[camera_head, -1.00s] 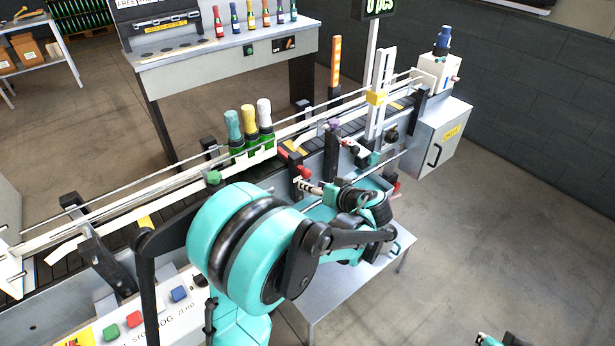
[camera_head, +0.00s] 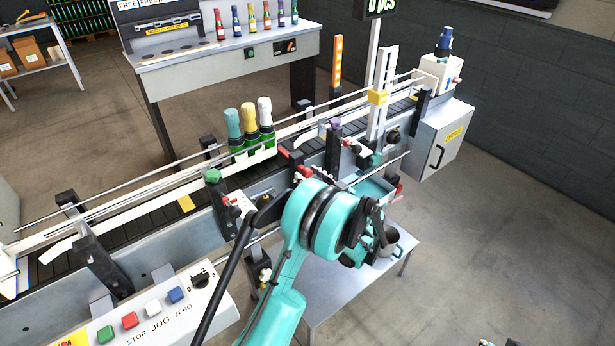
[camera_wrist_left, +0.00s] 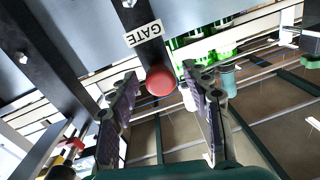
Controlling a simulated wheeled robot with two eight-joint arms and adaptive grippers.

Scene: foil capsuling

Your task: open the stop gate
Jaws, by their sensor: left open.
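The stop gate's round red knob (camera_wrist_left: 160,82) is in the left wrist view, on a dark bar next to a white label (camera_wrist_left: 144,33) reading GATE. My left gripper (camera_wrist_left: 160,75) is open, with one finger on each side of the knob; I cannot tell whether either touches it. A small dark piece at the lower right edge seems to be part of my right gripper (camera_head: 490,342).
Three green bottles (camera_head: 252,140) with teal, yellow and white tops stand on the conveyor (camera_head: 150,222), left of the gate. A button panel (camera_head: 150,315) is at the front left. A display post (camera_head: 378,75) rises beyond the gate. Floor at the right is clear.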

